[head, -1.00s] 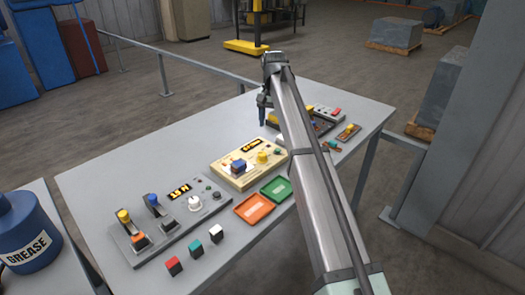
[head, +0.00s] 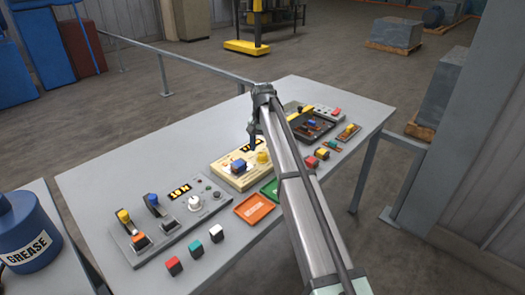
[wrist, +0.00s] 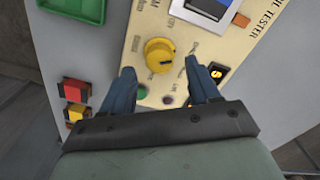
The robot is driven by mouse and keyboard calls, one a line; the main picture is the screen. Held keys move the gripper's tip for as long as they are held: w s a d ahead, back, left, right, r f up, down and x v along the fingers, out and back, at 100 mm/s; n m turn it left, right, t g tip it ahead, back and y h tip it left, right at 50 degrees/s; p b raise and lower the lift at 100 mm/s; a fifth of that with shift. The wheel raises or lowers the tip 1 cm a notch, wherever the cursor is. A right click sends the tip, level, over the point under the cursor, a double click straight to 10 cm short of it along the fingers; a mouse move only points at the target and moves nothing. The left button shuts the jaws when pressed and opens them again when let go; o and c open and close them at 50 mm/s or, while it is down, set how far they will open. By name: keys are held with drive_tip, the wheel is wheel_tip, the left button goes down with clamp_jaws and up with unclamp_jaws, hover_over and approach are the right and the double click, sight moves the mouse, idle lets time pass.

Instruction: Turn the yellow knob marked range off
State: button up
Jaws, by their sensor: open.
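The yellow knob (wrist: 159,54) sits on a cream tester panel (wrist: 200,45) in the wrist view, with small printed labels around it that are too blurred to read. A dark pointer mark shows on its face. In the head view the knob (head: 262,157) is partly beside my arm, on the cream panel (head: 231,181). My gripper (wrist: 157,78) is open and empty above the panel. Its two blue fingers lie on either side of and just short of the knob, apart from it. In the head view my gripper (head: 252,148) is over the panel's back edge.
A green light (wrist: 141,92) and a dark one (wrist: 167,100) are near the knob. A green tray (wrist: 85,8) and red button block (wrist: 76,90) lie left. In the head view, an orange tray (head: 254,208) and grey switch panel (head: 180,222) stand nearby.

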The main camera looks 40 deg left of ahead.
sight(262, 157)
drive_tip(key=shift+f, duration=1.2)
drive_tip(key=c, duration=1)
drive_tip(key=shift+c, duration=0.2)
drive_tip(key=shift+n, duration=0.3)
drive_tip(key=n, duration=1.1)
drive_tip(key=shift+s, duration=0.1)
drive_tip(key=shift+n, duration=0.3)
drive_tip(key=o, duration=1)
